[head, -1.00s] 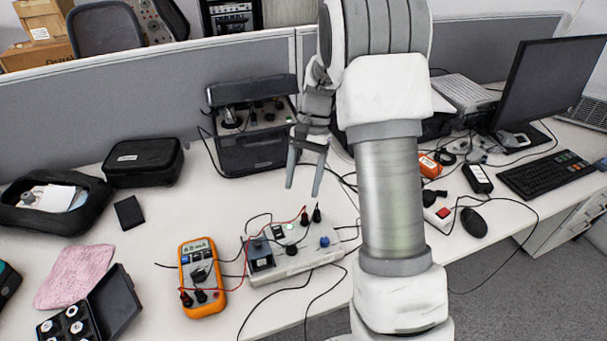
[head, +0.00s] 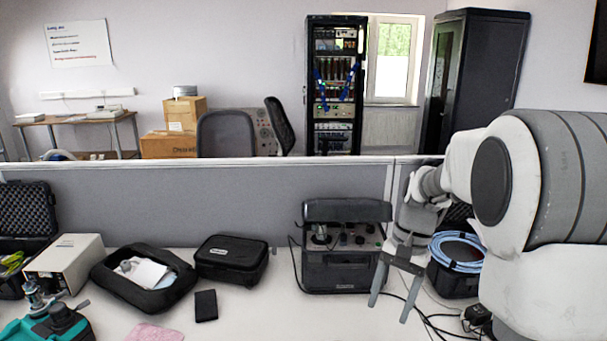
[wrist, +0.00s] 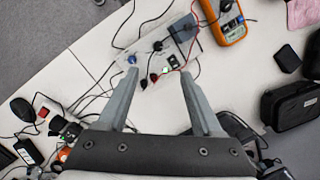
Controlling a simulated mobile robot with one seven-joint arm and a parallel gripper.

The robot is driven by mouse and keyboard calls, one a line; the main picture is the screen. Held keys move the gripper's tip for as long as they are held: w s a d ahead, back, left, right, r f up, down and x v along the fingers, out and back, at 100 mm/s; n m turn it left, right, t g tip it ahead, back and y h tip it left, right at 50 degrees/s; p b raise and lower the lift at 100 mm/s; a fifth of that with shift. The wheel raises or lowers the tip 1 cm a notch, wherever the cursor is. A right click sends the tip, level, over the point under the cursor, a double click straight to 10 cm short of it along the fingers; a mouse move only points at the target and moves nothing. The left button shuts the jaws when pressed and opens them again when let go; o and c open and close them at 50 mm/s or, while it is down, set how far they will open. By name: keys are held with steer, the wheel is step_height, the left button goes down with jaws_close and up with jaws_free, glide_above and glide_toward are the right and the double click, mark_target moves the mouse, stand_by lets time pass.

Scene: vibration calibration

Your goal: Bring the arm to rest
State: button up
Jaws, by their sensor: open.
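My arm reaches in from the right of the head view, its white and grey links bent over the desk. My gripper (head: 390,313) hangs beside the black instrument case with its two grey fingers pointing down, spread apart and empty. In the wrist view the open fingers (wrist: 159,72) frame the space short of a grey control box (wrist: 165,50) with plugs and a red lead. Nothing is between the fingers, and they look clear of the desk.
An orange multimeter (wrist: 232,20) lies beside the control box. The instrument case (head: 338,270) stands left of my gripper, and a coil of blue cable (head: 458,250) stands to its right. A grey partition (head: 200,210) runs behind the desk.

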steer(key=s+a+r+n+t+h+p, duration=0.1)
steer(key=s+r+n+t, duration=0.2)
steer(key=s+r, duration=0.3)
steer(key=s+a+r+n+t+h+p, duration=0.1)
steer(key=s+r+n+t, duration=0.3)
steer(key=s, duration=0.8)
step_height(320, 180, up, 2)
steer(key=shift+s+a+r+p, duration=0.25)
steer(key=shift+s+a+p, duration=0.15)
steer(key=shift+a, duration=0.4)
